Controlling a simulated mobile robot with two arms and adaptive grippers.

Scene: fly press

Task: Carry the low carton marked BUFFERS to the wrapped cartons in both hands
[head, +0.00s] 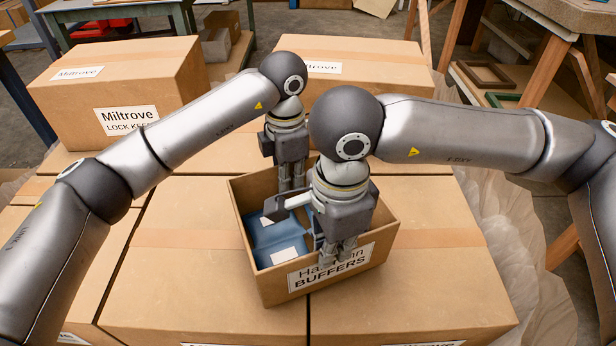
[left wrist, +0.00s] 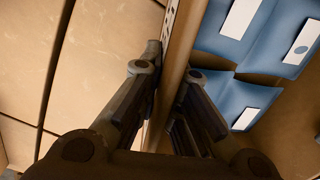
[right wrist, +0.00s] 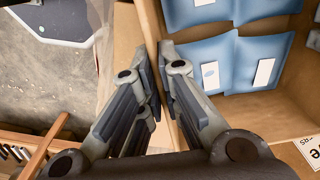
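The low open carton marked BUFFERS (head: 267,277) is over the tops of the wrapped cartons (head: 200,270) in the head view. I cannot tell whether it rests on them or is held just above. Blue packets (head: 262,232) with white labels lie inside it. My left gripper (head: 291,187) is at its far side; in the left wrist view its fingers (left wrist: 170,75) straddle a carton wall, closed on it. My right gripper (head: 334,256) is at the near side, hiding part of the label; in the right wrist view its fingers (right wrist: 158,52) pinch a wall.
Two Miltrove cartons stand behind, at left (head: 150,75) and centre right (head: 390,65). Clear wrapping (head: 520,250) hangs along the right edge. A wooden bench with frames (head: 490,75) is at the back right, a green table (head: 110,10) at the back left.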

